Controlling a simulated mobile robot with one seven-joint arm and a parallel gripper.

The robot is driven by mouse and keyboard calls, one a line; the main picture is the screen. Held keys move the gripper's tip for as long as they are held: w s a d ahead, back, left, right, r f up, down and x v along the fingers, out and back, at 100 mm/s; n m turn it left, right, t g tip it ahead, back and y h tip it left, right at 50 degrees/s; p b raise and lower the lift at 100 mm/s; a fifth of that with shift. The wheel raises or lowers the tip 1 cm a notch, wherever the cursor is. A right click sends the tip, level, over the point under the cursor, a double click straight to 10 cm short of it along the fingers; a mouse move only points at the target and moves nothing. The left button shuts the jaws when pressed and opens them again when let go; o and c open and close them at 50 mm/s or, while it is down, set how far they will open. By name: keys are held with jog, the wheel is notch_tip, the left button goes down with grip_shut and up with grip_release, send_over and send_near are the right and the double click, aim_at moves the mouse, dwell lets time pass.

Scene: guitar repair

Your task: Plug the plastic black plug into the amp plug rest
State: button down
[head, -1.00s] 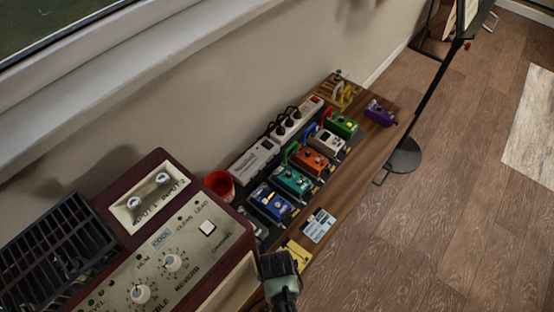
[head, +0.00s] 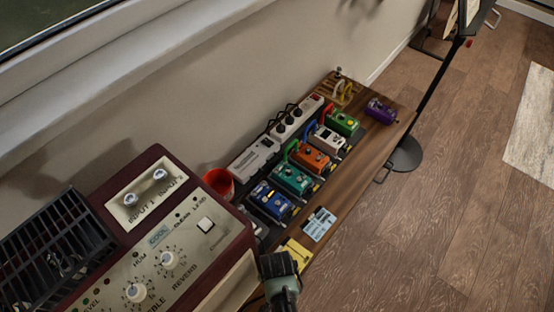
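The amp (head: 150,245) is a dark red box with a cream control panel at the lower left in the head view. Its raised top plate (head: 148,195) carries two round metal sockets marked INPUT 1 and INPUT 2. I cannot single out a plug rest on it. My gripper (head: 279,268) shows as a dark block on a greenish-grey link at the bottom edge, just right of the amp and above the bench's near end. Its fingertips are hidden, so I cannot see whether it holds anything. I cannot make out a black plastic plug.
A wooden bench (head: 362,165) holds a row of coloured pedals, a power strip (head: 297,119) and a red cup (head: 218,182). Yellow and pale-blue cards lie near my gripper. A wooden rack stands at the far end. A black stand (head: 405,155) is beyond the bench; open floor lies right.

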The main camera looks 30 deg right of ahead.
jog(key=shift+f, duration=0.3)
jog(key=c, duration=0.7)
grip_release()
jog(key=shift+c, duration=0.2)
jog(key=shift+o, duration=0.2)
jog(key=o, duration=0.4)
jog(key=shift+c, duration=0.2)
jog(key=shift+r, duration=0.15)
notch_tip(320, 180, up, 8)
jog(key=p, duration=0.8)
